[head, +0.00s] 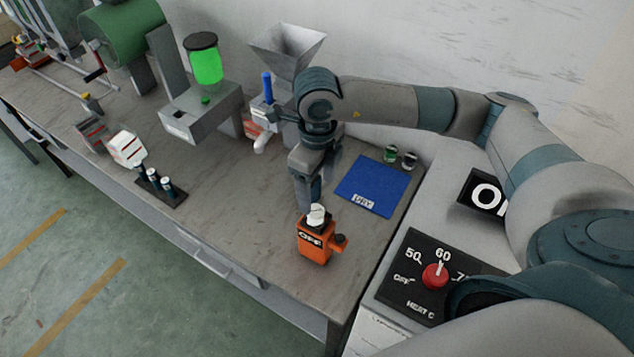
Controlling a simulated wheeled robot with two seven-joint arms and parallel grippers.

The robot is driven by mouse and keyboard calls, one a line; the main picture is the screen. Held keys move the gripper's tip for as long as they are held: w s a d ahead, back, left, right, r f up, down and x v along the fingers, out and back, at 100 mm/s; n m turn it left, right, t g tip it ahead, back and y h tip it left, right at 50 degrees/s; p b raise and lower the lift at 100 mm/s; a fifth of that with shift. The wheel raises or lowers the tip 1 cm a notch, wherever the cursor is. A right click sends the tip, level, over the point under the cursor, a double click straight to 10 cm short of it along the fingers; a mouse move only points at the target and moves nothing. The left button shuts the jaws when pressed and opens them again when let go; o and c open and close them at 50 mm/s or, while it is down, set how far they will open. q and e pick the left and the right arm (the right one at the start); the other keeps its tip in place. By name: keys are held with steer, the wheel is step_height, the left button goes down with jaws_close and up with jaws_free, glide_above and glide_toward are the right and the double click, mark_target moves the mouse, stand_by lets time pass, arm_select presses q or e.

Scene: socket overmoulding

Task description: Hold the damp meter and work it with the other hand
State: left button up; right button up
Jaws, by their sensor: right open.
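The damp meter seems to be the small orange device (314,246) near the front right of the bench. It stands upright, with a black "OFF" label, a white piece on top and a dark knob at its right side. My right gripper (308,202) points down just above and behind it, with its fingers close to the white top. The fingers overlap in this view, and I cannot tell whether they touch the device. My left gripper is not in view.
A blue mat (372,184) lies right of my right gripper, with two small jars (400,157) behind it. A heater panel with a red knob (435,275) is at right. A black rack of small cylinders (161,187) stands at left. The bench between is clear.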

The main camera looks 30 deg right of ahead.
mark_target(323, 240)
steer(key=shift+f, duration=0.8)
step_height(323, 240, down, 16)
steer(key=b, duration=0.6)
steer(key=shift+r, duration=0.1)
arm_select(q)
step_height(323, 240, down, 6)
arm_select(e)
steer(key=c, duration=1.3)
steer(key=shift+o, duration=0.9)
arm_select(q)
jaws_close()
